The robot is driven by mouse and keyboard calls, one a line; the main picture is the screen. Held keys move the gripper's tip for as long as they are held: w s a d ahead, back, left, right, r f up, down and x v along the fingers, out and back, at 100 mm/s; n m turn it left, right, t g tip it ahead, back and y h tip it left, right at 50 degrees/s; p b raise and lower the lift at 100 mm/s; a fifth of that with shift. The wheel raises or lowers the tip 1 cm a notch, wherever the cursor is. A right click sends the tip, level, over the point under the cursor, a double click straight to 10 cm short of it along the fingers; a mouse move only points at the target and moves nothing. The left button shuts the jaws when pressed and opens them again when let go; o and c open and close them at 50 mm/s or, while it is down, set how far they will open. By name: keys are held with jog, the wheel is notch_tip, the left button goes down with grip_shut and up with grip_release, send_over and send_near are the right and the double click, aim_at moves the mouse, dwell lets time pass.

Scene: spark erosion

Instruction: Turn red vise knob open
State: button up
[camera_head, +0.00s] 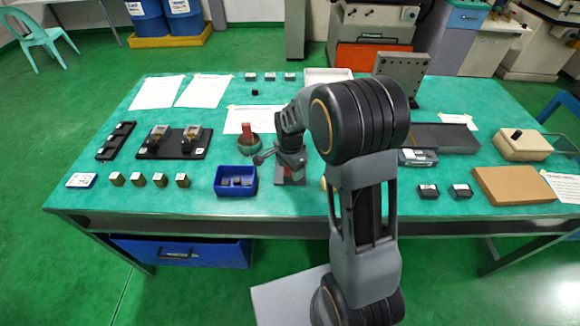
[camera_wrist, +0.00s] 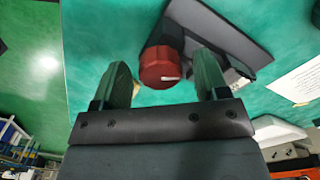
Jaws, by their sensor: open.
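My gripper (camera_wrist: 163,85) is open, with one green-grey finger on each side of the knob and gaps between knob and fingers. I cannot tell whether the fingertips reach as far as the knob. In the head view, the vise's dark base (camera_head: 290,178) is on the green table near its front edge, and my arm hides most of the vise and the knob.
A metal angle plate (camera_head: 402,75) and a grey slab (camera_head: 450,138) are to the right. Small blocks line the front left.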

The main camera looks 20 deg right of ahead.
jog(key=shift+c, duration=0.3)
jog(key=c, duration=0.9)
